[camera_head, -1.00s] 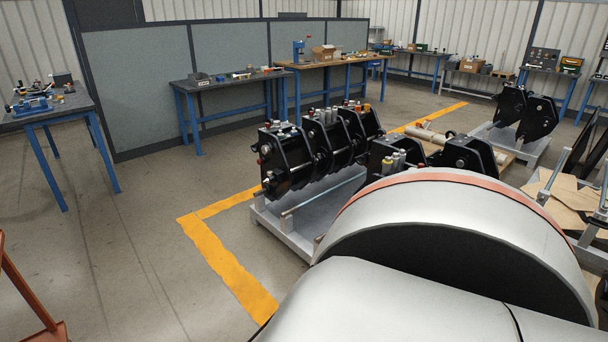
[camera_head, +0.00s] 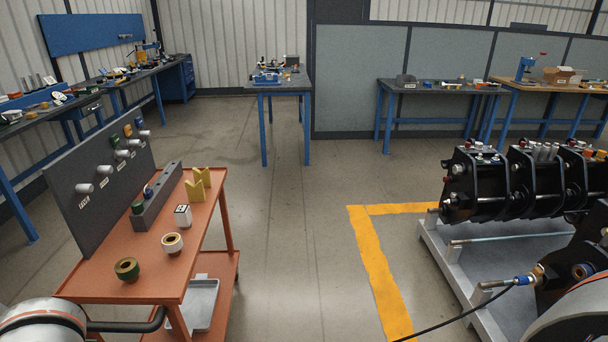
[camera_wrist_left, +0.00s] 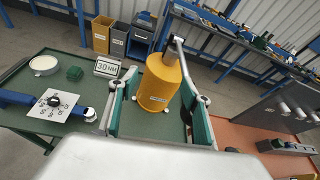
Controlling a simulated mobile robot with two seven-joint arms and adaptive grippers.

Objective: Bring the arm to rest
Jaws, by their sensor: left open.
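My left gripper (camera_wrist_left: 156,78) shows in the left wrist view with its two fingers spread wide apart and no object clearly held between them. A yellow cylinder (camera_wrist_left: 160,88) with a small label and a grey top stands beyond and partly between the fingers, on a green table top (camera_wrist_left: 30,75). I cannot tell whether a finger touches it. In the head view, the left gripper is out of sight; only a white rounded link of my arm shows at the bottom left corner. Another white link of mine is at the lower right edge. My right gripper is not in view.
An orange cart (camera_head: 150,262) with an upright grey panel (camera_head: 95,195) stands at left, bearing rings and blocks. Black machines stand on a grey pallet (camera_head: 450,265) at right, with a black hose (camera_head: 470,315) nearby. The floor (camera_head: 290,240) between them is clear.

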